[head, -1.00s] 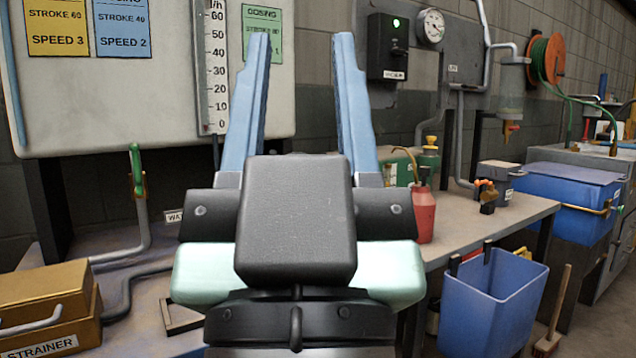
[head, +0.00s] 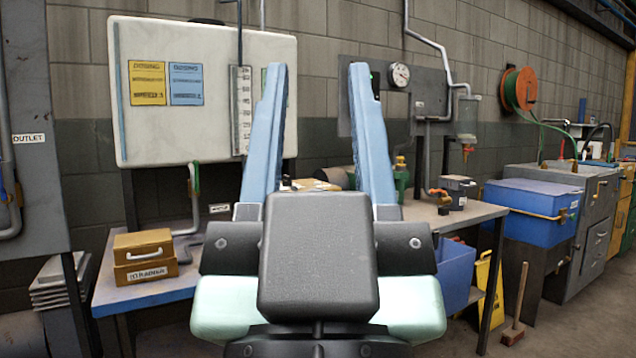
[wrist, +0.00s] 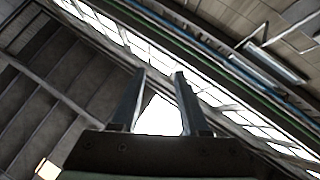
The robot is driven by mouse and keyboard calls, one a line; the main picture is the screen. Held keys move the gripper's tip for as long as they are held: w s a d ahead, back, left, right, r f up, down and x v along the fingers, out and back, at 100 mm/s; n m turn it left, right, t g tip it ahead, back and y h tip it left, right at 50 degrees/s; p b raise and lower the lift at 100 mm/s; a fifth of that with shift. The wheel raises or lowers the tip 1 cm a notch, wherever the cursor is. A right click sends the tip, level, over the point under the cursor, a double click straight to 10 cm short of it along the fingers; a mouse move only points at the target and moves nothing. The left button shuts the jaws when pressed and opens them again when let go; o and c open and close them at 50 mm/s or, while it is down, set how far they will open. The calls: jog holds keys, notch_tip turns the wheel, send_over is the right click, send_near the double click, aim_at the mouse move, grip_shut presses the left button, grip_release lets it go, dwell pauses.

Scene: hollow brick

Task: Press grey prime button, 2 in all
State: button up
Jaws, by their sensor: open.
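My gripper (head: 318,68) stands upright in front of the head camera, its two blue fingers wide apart with nothing between them. In the wrist view my gripper (wrist: 160,72) is also open and empty, against the roof and bright windows. I cannot make out a grey prime button in either view. My gripper covers the middle of the workbench (head: 150,292) and part of the wall panel (head: 420,92). The panel carries a round gauge (head: 399,75). A white tank (head: 215,45) with yellow and blue dosing cards is behind and left of my gripper.
Strainer boxes (head: 145,257) sit on the bench's left part. A blue bin (head: 457,272), yellow floor sign (head: 490,290) and broom (head: 517,310) stand at the right. A grey panel (head: 35,140) marked OUTLET is at far left. Floor at lower right is clear.

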jog(key=shift+w, duration=0.2)
grip_shut()
dwell(1.5)
